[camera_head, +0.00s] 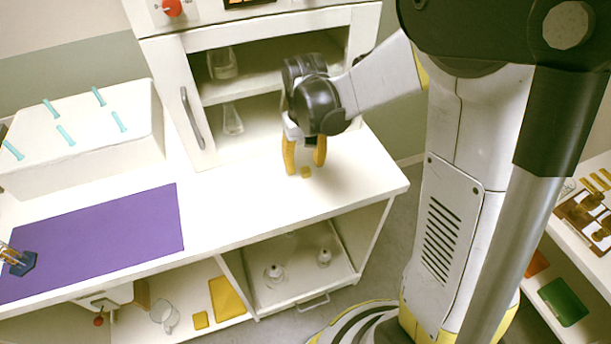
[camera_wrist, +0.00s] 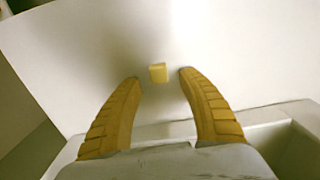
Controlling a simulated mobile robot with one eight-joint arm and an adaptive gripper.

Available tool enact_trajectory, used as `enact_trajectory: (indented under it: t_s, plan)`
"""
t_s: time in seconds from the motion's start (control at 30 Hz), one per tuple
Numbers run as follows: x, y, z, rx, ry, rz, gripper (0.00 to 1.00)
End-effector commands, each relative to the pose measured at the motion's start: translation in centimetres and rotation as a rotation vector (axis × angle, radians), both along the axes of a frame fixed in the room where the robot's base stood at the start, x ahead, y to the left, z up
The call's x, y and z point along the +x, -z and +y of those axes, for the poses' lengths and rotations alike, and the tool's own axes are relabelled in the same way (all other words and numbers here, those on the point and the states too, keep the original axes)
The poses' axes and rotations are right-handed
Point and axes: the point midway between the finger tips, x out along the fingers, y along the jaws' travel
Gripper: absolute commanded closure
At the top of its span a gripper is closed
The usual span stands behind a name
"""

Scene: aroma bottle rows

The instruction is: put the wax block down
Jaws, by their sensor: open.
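The wax block (camera_head: 305,172) is a small yellow cube on the white worktop, near the front of the open cabinet. It also shows in the wrist view (camera_wrist: 158,73), just beyond and between the fingertips, with bare white surface around it. My gripper (camera_head: 304,168) is above the worktop with its two yellow fingers pointing down. In the wrist view the fingers (camera_wrist: 159,76) are spread apart, with a gap on both sides of the block. The fingers hold nothing.
A purple mat (camera_head: 110,240) covers the left worktop. A white box (camera_head: 85,135) with teal handles stands behind it. The worktop right of the block is clear.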

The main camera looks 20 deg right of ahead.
Motion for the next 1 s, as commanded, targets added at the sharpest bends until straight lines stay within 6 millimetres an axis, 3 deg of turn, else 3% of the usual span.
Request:
enact_trajectory:
  t_s: [0.1,0.3,0.33,0.43,0.47,0.83,1.0]
  plan:
    - [0.0,1.7,0.0,0.000,0.000,0.000,0.52]
    - [0.0,1.6,0.0,0.000,0.000,0.000,0.52]
    - [0.0,1.6,0.0,0.000,0.000,0.000,0.57]
    - [0.0,1.6,0.0,0.000,0.000,0.000,0.87]
    - [0.0,1.6,0.0,0.000,0.000,0.000,0.91]
    - [0.0,1.5,0.0,0.000,0.000,0.000,0.94]
    - [-0.1,0.4,0.0,0.000,0.000,0.000,0.94]
